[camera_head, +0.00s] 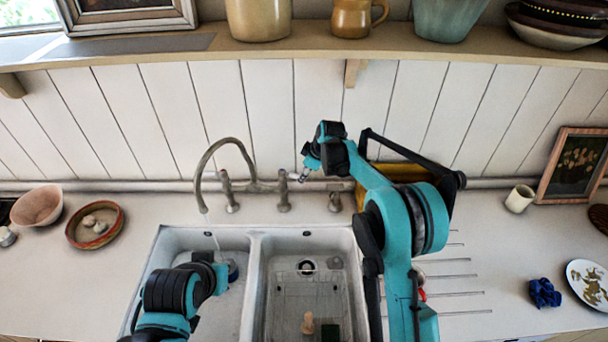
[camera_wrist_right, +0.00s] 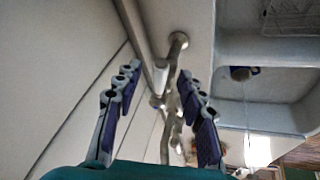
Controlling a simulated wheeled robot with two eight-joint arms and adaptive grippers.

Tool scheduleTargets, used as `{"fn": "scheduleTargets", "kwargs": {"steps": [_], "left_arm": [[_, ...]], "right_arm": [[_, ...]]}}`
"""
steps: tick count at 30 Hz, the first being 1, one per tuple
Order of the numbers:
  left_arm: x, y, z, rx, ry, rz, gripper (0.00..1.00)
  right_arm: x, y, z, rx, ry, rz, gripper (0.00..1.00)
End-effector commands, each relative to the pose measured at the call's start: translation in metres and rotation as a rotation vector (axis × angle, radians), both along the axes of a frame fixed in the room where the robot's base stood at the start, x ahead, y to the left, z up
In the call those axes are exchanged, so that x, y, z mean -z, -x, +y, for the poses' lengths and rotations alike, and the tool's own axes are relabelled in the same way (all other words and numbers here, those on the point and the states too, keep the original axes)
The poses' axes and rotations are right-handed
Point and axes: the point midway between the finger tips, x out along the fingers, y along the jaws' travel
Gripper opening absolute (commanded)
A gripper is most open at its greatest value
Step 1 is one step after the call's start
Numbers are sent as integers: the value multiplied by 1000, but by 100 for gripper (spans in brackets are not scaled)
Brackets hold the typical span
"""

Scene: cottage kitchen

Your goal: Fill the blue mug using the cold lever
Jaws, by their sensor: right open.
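The blue mug (camera_head: 233,272) is in the left basin, partly hidden by my left gripper (camera_head: 222,270). A thin stream of water runs from the curved tap spout (camera_head: 201,190) down to the mug. The mug also shows in the right wrist view (camera_wrist_right: 240,73). My left gripper is at the mug; its fingers are hidden, so its grip is unclear. The tap has a left lever (camera_head: 227,190) and a right lever (camera_head: 283,190). My right gripper (camera_head: 306,178) is open and empty, just right of the right lever. Its spread fingers frame the tap in the wrist view.
The right basin (camera_head: 285,300) holds a wire rack and small items. A shelf (camera_head: 300,42) with pots runs above. A bowl (camera_head: 37,205) and a round dish (camera_head: 95,240) stand at left. A cup (camera_head: 519,198) and blue cloth (camera_head: 544,293) are at right.

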Motion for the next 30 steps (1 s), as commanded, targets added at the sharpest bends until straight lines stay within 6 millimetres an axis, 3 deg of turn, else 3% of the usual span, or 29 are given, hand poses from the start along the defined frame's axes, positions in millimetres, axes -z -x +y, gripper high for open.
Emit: {"fn": "scheduleTargets", "kwargs": {"steps": [9,15,30], "left_arm": [[0,0,0,0,0,0,0],[0,0,0,0,0,0,0],[0,-1,0,2,1,-1,0]], "right_arm": [[-63,23,-19,1,0,0,40],[-88,31,-27,1,0,0,40],[-94,34,-29,3,-1,0,40]]}}
